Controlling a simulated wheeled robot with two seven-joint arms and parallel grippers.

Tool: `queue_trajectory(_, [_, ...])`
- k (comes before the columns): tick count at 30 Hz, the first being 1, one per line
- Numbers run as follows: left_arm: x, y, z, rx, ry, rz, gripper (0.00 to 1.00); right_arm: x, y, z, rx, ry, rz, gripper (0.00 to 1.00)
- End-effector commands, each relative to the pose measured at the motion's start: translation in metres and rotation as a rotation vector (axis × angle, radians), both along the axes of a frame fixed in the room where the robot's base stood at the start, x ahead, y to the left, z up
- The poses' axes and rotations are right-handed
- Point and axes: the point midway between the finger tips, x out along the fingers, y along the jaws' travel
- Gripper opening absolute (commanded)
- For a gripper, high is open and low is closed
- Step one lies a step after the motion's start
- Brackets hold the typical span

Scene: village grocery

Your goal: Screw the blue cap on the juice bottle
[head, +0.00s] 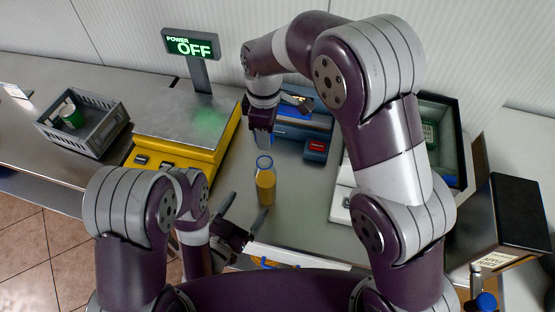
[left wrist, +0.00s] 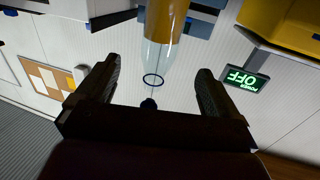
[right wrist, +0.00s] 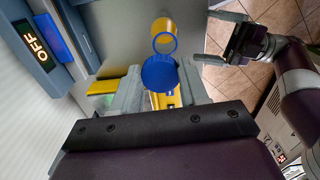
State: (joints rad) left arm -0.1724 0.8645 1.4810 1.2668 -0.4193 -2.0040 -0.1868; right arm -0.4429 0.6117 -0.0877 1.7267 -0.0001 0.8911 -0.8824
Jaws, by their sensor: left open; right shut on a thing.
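The juice bottle (head: 266,188) stands upright on the grey counter, with yellow-orange juice and a blue ring (head: 264,162) at its clear neck. My right gripper (head: 262,138) points down above and behind it. In the right wrist view the blue cap (right wrist: 158,74) sits between the fingers, which are shut on it. The bottle shows just beyond the cap, apart from it. In the head view the cap is hidden or too small to tell. My left gripper (head: 244,212) is open, low and in front of the bottle. In the left wrist view the bottle (left wrist: 163,22) is ahead, between the spread fingers.
A yellow scale (head: 170,158) with an OFF display (head: 190,45) stands left. A grey crate (head: 98,142) holds a green can. A blue device (head: 303,130) is behind the bottle. A dark box (head: 517,215) stands right. A blue-capped bottle (head: 486,302) is at bottom right.

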Motion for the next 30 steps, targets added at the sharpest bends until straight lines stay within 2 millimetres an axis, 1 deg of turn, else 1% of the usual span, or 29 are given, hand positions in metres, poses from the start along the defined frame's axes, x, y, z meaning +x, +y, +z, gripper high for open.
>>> queue_trajectory(8, [0.001,0.000,0.000,-0.002,-0.003,0.001,0.95,0.000,0.000,-0.001,0.000,0.000,-0.001,0.16])
queue_trajectory(11, [0.005,-0.003,0.000,-0.002,-0.003,-0.001,0.95,0.000,0.000,-0.002,0.000,0.000,-0.002,0.16])
queue_trajectory(14, [0.017,-0.010,-0.001,0.000,-0.004,-0.003,0.95,0.000,0.000,-0.002,0.000,0.000,-0.002,0.16])
queue_trajectory(24, [0.073,-0.045,-0.001,-0.001,-0.005,0.000,0.95,0.000,0.000,-0.002,0.000,0.000,-0.003,0.16])
queue_trajectory(30, [0.096,-0.058,-0.001,0.000,-0.002,0.001,0.95,0.000,0.000,-0.002,0.000,0.000,-0.003,0.16])
